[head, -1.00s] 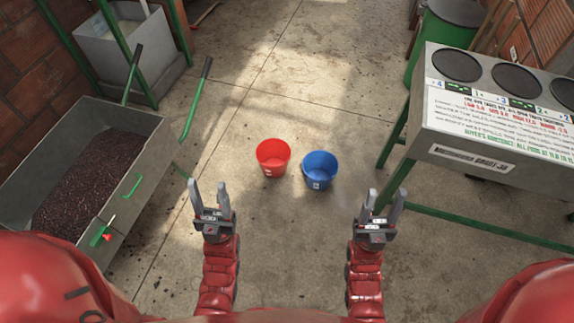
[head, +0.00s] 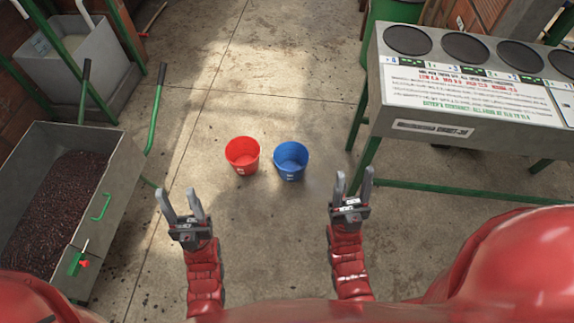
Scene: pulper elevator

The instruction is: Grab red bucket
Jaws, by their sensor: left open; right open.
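The red bucket (head: 242,156) stands upright on the concrete floor near the middle of the head view. It looks empty, and a small white label shows low on its front. My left gripper (head: 181,207) is open and empty, nearer to me than the red bucket and to its left, apart from it. My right gripper (head: 354,186) is open and empty, to the right of both buckets and touching nothing.
A blue bucket (head: 291,161) stands just right of the red one. A metal trough (head: 118,190) of dark cherries with green handles is at left. A metal bench with round holes (head: 432,131) on green legs is at right. The floor beyond the buckets is clear.

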